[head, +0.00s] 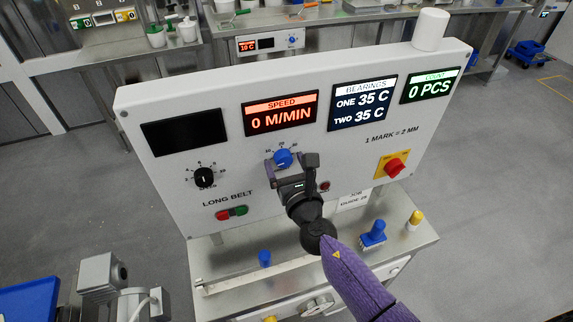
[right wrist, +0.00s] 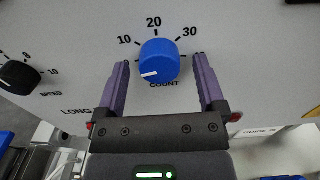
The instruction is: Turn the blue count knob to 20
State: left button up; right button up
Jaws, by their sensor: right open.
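The blue count knob (head: 283,159) is on the white panel, and it also shows in the right wrist view (right wrist: 159,61). Its white pointer line points to the lower left, below the 10 mark. The marks 10, 20 and 30 run around its top, with 20 straight above. My right gripper (head: 290,164) is in front of the panel. Its purple fingers are open, one on each side of the knob in the right wrist view (right wrist: 161,72), with a gap on both sides. The count display (head: 429,88) reads 0 PCS. My left gripper is not in view.
A black speed knob (head: 205,177) is left of the count knob. A red switch on a yellow plate (head: 396,166) is to the right. A steel bench (head: 411,239) with small blue and yellow items lies below the panel.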

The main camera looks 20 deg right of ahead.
grip_shut()
jog(key=shift+m, duration=0.3)
jog(key=m+b, duration=0.1)
jog(key=m, duration=0.3)
jog(key=shift+m, duration=0.3)
jog(key=m+b, duration=0.1)
jog(key=m, duration=0.4)
jog(key=shift+a, duration=0.1)
jog(key=m, duration=0.5)
jog(key=shift+m+b, duration=0.3)
jog(key=shift+m, duration=0.1)
jog(key=m, duration=0.3)
jog(key=shift+r, duration=0.1)
jog(key=shift+m, duration=0.3)
